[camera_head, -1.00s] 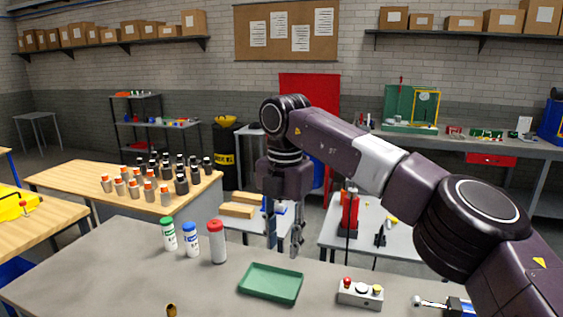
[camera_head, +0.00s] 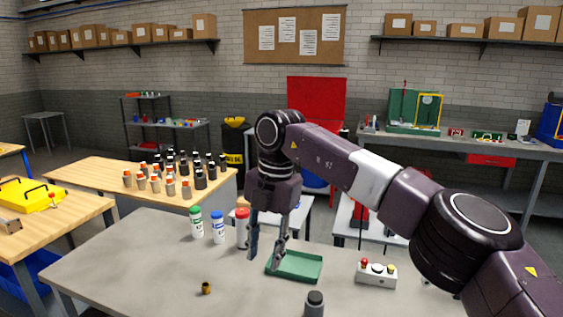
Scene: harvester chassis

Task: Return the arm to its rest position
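My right arm comes in from the right edge and reaches over the grey table. My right gripper (camera_head: 266,252) hangs with its fingers pointing down, at the left end of the green tray (camera_head: 300,266). Its two fingers are spread apart and nothing shows between them. The part of the tray behind the fingers is hidden. My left gripper and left arm do not show.
Bottles with green (camera_head: 196,222), blue (camera_head: 218,227) and red (camera_head: 242,229) caps stand left of the gripper. A button box (camera_head: 376,274) stands right of the tray. A small brass piece (camera_head: 206,288) and a dark-capped cylinder (camera_head: 314,303) are near the front.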

